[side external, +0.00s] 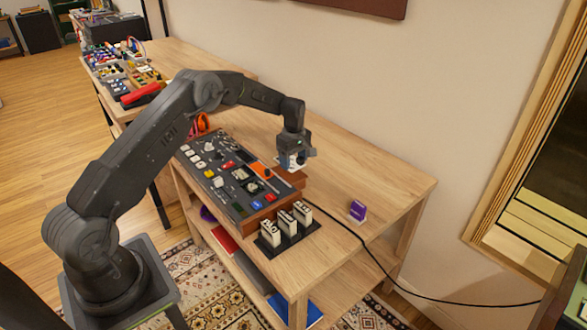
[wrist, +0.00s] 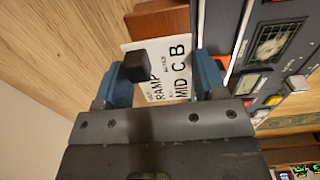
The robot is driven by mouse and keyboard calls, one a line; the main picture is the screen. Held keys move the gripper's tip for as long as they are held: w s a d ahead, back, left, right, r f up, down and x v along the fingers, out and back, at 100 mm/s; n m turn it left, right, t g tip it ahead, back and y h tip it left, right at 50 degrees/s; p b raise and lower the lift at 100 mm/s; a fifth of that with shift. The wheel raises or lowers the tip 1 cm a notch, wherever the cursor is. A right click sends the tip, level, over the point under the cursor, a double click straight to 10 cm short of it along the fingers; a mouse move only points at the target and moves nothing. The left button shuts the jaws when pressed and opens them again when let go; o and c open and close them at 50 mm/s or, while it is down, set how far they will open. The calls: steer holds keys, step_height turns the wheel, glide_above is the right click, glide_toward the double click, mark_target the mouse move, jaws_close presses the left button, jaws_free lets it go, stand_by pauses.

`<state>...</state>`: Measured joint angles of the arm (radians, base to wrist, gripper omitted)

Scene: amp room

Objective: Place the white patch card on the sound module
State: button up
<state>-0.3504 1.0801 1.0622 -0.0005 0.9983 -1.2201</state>
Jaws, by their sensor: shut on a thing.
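My gripper (side external: 295,160) is shut on the white patch card (side external: 291,161), above the far right end of the sound module (side external: 205,178). In the wrist view, the card (wrist: 182,60) lies between the blue fingers of my gripper (wrist: 163,82). Its printed text includes "RAMP" and "MID C B", and a dark square block covers part of its face. The module's dark panel (wrist: 250,75), with a meter and buttons, is at the right of the wrist view. I cannot tell whether the card touches the module.
A dark rack (side external: 287,242) with white cards stands in front of the module. A purple block (side external: 357,210) stands on the wooden table (side external: 385,180) to the right. A black cable crosses the table. The table's back right is clear.

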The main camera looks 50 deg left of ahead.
mark_target(294, 164)
steer(key=shift+f, duration=1.8)
steer(key=shift+f, duration=0.1)
steer(key=o, duration=0.9)
